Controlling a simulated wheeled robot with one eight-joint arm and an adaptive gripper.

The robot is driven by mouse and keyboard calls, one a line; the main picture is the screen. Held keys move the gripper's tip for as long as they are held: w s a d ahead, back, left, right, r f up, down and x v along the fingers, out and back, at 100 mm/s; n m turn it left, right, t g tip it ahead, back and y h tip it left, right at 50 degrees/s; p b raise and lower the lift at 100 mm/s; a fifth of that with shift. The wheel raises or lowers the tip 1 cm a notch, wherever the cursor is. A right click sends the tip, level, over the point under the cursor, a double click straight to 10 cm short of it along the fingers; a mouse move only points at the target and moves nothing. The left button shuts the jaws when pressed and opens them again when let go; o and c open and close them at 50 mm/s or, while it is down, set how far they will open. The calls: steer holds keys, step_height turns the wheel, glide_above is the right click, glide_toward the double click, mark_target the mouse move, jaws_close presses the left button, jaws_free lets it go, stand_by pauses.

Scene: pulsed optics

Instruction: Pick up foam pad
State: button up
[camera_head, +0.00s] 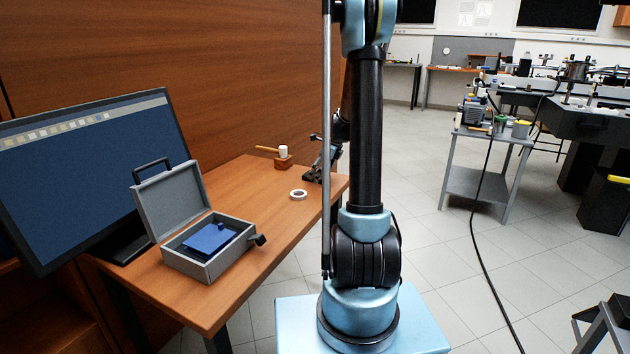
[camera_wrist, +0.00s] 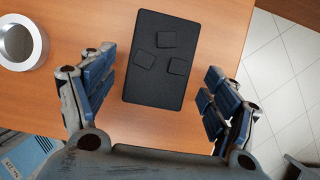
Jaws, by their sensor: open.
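In the wrist view a flat black rectangular pad (camera_wrist: 150,88) lies on the wooden table. Three small dark square pieces (camera_wrist: 166,39) lie on it or are part of it. I cannot tell for sure whether the foam pad is the black pad or one of the squares. My gripper (camera_wrist: 158,72) is open and empty, with a blue-padded finger on each side of the pad. The fingers look apart from it. In the head view my arm hides the pad.
A pale ring (camera_wrist: 20,42) lies left of the pad. In the head view an open grey case (camera_head: 203,267) with a blue item (camera_head: 209,238) stands by a large monitor (camera_head: 95,160). A white tape roll (camera_head: 298,194) lies farther back. The table edge is close.

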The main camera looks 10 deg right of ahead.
steer(key=shift+a+f, duration=0.1)
steer(key=shift+f, duration=0.1)
steer(key=c, duration=1)
steer(key=shift+o, duration=0.2)
steer(key=shift+r, duration=0.1)
